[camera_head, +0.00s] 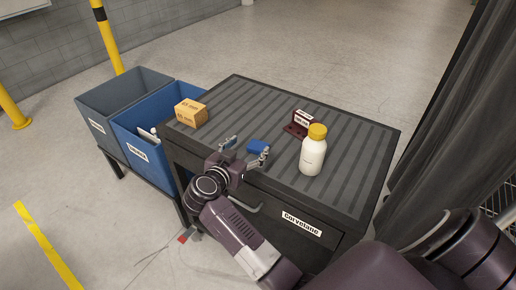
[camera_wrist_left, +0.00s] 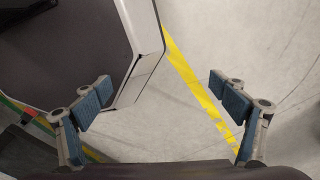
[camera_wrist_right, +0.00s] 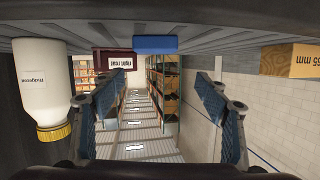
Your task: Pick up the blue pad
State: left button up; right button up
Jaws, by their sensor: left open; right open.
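The blue pad (camera_head: 258,146) is a small block lying on the ribbed dark top of the cart (camera_head: 345,137), near its front edge. My right gripper (camera_head: 244,150) is open and empty at that edge, its fingers pointing towards the pad. In the right wrist view, which is upside down, the pad (camera_wrist_right: 155,44) sits beyond the open fingers (camera_wrist_right: 158,105), between them from side to side, with a clear gap. My left gripper (camera_wrist_left: 168,100) is open and empty above the floor in the left wrist view. It does not show in the head view.
A white bottle with a yellow cap (camera_head: 313,155) and a maroon labelled block (camera_head: 300,123) stand right of the pad. An orange box (camera_head: 191,113) stands left. A blue bin (camera_head: 145,152) and a grey bin (camera_head: 97,124) adjoin the cart's left side.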

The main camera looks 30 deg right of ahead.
aim_at(258, 145)
jog(key=shift+s+f+g+y, duration=0.35)
jog(key=shift+f+g, duration=0.15)
jog(key=shift+f, duration=0.2)
jog(key=p+x, duration=0.1)
jog(key=x, duration=0.6)
jog(key=shift+w+d+f, duration=0.1)
jog(key=shift+d+f, duration=0.1)
jog(key=c, duration=1.3)
jog(key=shift+r, duration=0.1)
